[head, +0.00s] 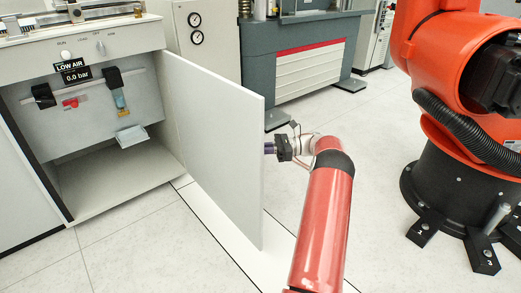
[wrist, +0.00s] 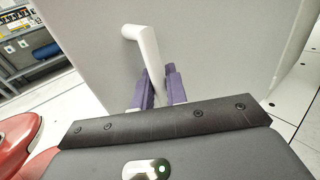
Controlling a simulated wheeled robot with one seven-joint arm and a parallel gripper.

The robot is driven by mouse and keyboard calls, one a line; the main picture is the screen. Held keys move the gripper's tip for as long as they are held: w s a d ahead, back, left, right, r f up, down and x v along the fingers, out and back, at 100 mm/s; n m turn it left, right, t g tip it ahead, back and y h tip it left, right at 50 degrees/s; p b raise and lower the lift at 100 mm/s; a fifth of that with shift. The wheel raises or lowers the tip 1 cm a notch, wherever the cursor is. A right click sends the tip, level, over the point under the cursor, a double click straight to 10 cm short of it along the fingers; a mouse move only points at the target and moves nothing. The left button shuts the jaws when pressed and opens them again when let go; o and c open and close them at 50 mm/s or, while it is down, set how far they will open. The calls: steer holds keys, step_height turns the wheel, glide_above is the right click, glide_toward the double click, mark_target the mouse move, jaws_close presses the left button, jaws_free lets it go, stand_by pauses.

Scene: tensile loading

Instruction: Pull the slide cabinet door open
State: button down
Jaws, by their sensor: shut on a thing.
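The slide cabinet door (head: 222,150) is a flat white panel standing swung wide open from the cabinet (head: 110,195) in the head view. My gripper (head: 269,148) is at the door's outer face near its free edge, and the door hides its fingertips there. In the wrist view the door face (wrist: 225,50) fills the upper middle. A white bar handle (wrist: 147,48) sticks out from it. The purple fingers of my gripper (wrist: 160,88) are shut on the lower part of the handle, one on each side.
Inside the cabinet are a back panel with black fittings, a red switch (head: 70,103) and a small filter (head: 121,103). An orange robot arm (head: 455,100) on a black base stands at right. A grey machine (head: 300,60) is behind. Pale floor lies between.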

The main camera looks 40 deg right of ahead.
steer(key=shift+s+d+f, duration=0.15)
steer(key=shift+s+f, duration=0.05)
steer(key=c, duration=1.5)
jaws_free()
steer(key=shift+d+r, duration=0.1)
steer(key=shift+o, duration=0.2)
steer(key=v, duration=0.7)
steer(key=shift+s+d+b, duration=0.2)
steer(key=shift+d+b, duration=0.05)
steer(key=shift+b, duration=0.15)
